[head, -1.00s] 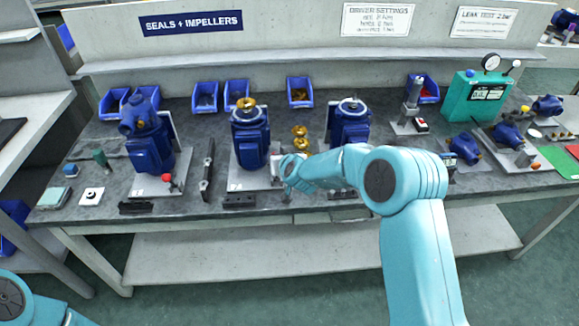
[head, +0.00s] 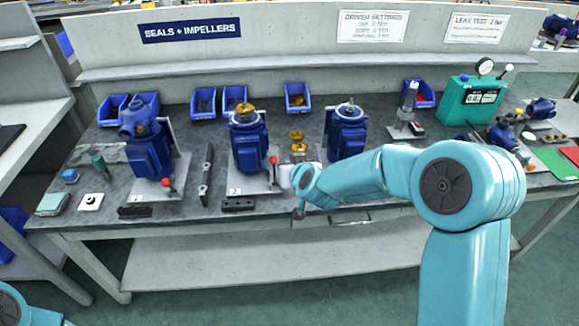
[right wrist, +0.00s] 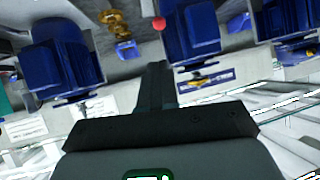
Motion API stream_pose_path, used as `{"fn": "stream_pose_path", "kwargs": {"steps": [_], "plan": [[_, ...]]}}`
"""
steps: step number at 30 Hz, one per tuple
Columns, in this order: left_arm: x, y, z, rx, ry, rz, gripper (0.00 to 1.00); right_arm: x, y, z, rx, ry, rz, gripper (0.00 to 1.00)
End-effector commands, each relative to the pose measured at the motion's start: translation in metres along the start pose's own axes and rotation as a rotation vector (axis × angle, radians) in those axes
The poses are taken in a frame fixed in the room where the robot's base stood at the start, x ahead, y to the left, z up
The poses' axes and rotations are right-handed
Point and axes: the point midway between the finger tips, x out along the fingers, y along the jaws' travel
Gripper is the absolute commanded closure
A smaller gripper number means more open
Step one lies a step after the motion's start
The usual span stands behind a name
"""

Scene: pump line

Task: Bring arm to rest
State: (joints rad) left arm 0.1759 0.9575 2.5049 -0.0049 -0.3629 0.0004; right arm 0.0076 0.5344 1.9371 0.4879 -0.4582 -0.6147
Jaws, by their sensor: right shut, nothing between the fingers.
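My right arm reaches in from the lower right in the head view. Its gripper (head: 298,212) is at the bench's front edge, right of the middle blue pump, and its small dark tip points down. In the right wrist view the dark gripper fingers (right wrist: 157,85) are together with nothing between them. They appear clear of the blue pumps and the brass parts there. Of my left arm only a teal link shows at the lower left corner of the head view; its gripper is out of frame.
Blue pumps (head: 249,145) stand on plates along the bench (head: 222,170). Brass parts (head: 298,140) sit between two of them. Blue bins (head: 204,103) line the back. A teal test box (head: 473,100) stands at the right. The floor before the bench (head: 200,308) is clear.

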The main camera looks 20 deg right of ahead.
Motion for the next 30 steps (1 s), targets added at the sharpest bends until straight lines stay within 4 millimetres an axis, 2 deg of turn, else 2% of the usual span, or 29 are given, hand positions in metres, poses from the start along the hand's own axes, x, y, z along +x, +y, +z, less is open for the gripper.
{"fn": "stream_pose_path", "kwargs": {"steps": [13,16,17,20,21,23,24,26,27,30], "plan": [[0.000,0.000,0.000,0.000,0.000,0.000,0.00,-0.001,0.001,0.001,0.001,0.000,0.002,1.00],[0.000,0.000,0.000,0.000,0.000,0.000,0.00,0.007,0.008,0.021,0.004,-0.037,0.014,1.00],[0.000,0.000,0.000,0.000,0.000,0.000,0.00,0.011,0.010,0.034,0.003,-0.063,0.018,1.00],[0.000,0.000,0.000,0.000,0.000,0.000,0.00,0.018,0.012,0.100,-0.026,-0.191,0.009,1.00],[0.000,0.000,0.000,0.000,0.000,0.000,0.00,0.016,0.011,0.133,-0.042,-0.256,-0.004,1.00],[0.000,0.000,0.000,0.000,0.000,0.000,0.00,0.009,0.008,0.184,-0.057,-0.358,-0.032,1.00],[0.000,0.000,0.000,0.000,0.000,0.000,0.00,0.000,0.004,0.217,-0.060,-0.428,-0.053,1.00],[0.000,0.000,0.000,0.000,0.000,0.000,0.00,-0.018,-0.001,0.265,-0.054,-0.533,-0.086,1.00],[0.000,0.000,0.000,0.000,0.000,0.000,0.00,-0.033,-0.006,0.295,-0.045,-0.606,-0.110,1.00],[0.000,0.000,0.000,0.000,0.000,0.000,0.00,-0.077,-0.018,0.357,-0.008,-0.774,-0.165,1.00]]}}
